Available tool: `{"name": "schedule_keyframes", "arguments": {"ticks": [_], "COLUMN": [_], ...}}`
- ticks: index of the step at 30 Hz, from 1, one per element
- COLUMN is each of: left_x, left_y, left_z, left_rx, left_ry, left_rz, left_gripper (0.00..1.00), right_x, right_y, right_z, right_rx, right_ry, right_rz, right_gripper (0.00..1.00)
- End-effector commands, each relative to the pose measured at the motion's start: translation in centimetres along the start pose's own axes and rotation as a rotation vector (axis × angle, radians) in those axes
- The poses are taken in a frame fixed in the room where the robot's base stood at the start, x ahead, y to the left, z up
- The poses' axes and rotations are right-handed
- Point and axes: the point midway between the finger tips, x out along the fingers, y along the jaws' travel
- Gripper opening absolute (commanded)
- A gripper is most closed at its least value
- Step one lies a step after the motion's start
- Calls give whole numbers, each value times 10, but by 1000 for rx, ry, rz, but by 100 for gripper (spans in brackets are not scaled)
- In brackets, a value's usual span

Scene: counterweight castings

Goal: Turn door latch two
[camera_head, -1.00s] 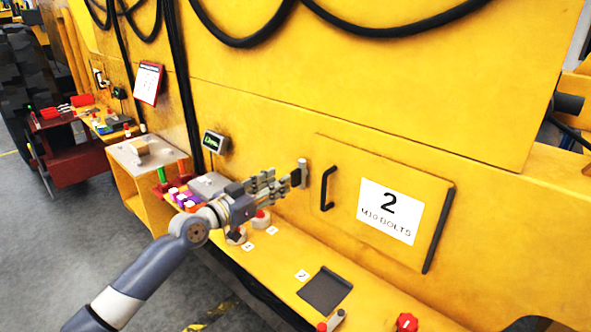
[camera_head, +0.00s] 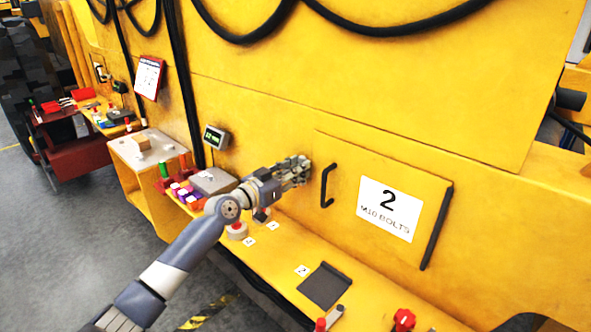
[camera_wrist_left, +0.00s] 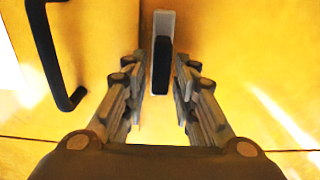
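The door marked 2, M10 BOLTS (camera_head: 345,180), is a yellow panel that looks closed flush with the yellow machine side. It has a black bar handle (camera_head: 325,187) at its left, also in the left wrist view (camera_wrist_left: 48,50). The latch (camera_wrist_left: 162,62) is an upright black bar on a light grey plate, beside the door's edge. My left gripper (camera_head: 301,168) is at the latch and hides it in the head view. In the left wrist view its fingers (camera_wrist_left: 161,88) stand open on both sides of the latch, with small gaps. My right gripper is out of view.
A yellow ledge (camera_head: 275,262) runs below the door with a dark square pad (camera_head: 324,287) and a red knob (camera_head: 403,319). A small display (camera_head: 215,138) and a grey box (camera_head: 213,181) are left of my gripper. Black cables hang above.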

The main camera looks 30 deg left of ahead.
Motion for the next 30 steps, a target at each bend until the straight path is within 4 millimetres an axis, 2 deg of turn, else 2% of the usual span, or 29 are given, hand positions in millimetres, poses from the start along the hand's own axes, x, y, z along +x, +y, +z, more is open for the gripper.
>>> {"name": "schedule_keyframes", "arguments": {"ticks": [1, 2, 3, 17, 30], "left_x": [0, 0, 0, 0, 0], "left_y": [0, 0, 0, -2, -8], "left_z": [0, 0, 0, 1, 3], "left_rx": [0, 0, 0, -68, -424], "left_ry": [0, 0, 0, 0, 0], "left_rz": [0, 0, 0, 0, 0], "left_gripper": [8, 1, 0, 0, 0], "right_x": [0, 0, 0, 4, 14], "right_y": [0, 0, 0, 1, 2], "right_z": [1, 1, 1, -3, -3], "right_rx": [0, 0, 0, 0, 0], "right_ry": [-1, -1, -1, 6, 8], "right_rz": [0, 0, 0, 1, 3], "right_gripper": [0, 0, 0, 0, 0]}}
